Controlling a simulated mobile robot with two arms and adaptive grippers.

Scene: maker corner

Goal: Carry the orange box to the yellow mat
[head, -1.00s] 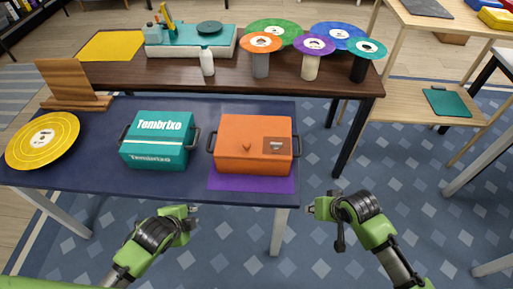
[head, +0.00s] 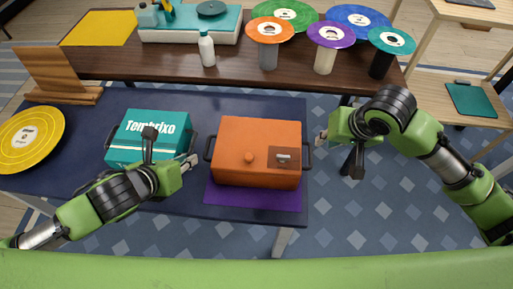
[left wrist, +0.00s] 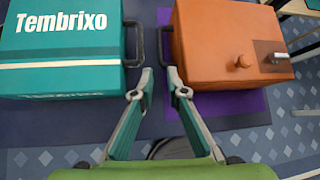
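The orange box (head: 258,145), with a knob, a latch plate and a dark handle at each end, sits on a purple mat (head: 255,196) on the navy table. The yellow mat (head: 100,28) lies at the back left on the brown table. My left gripper (head: 191,160) is left of the box; in the left wrist view its open, empty fingers (left wrist: 161,76) point at the box's left handle (left wrist: 163,44). My right gripper (head: 321,139) is just right of the box's right handle (head: 308,154); its finger gap is not clear.
A teal Tembrixo box (head: 150,136) stands close left of the orange box. A yellow disc (head: 30,138) and a wooden stand (head: 60,75) are further left. On the brown table are a teal-topped device (head: 190,25), a white bottle (head: 207,48) and several disc-topped stands (head: 270,30).

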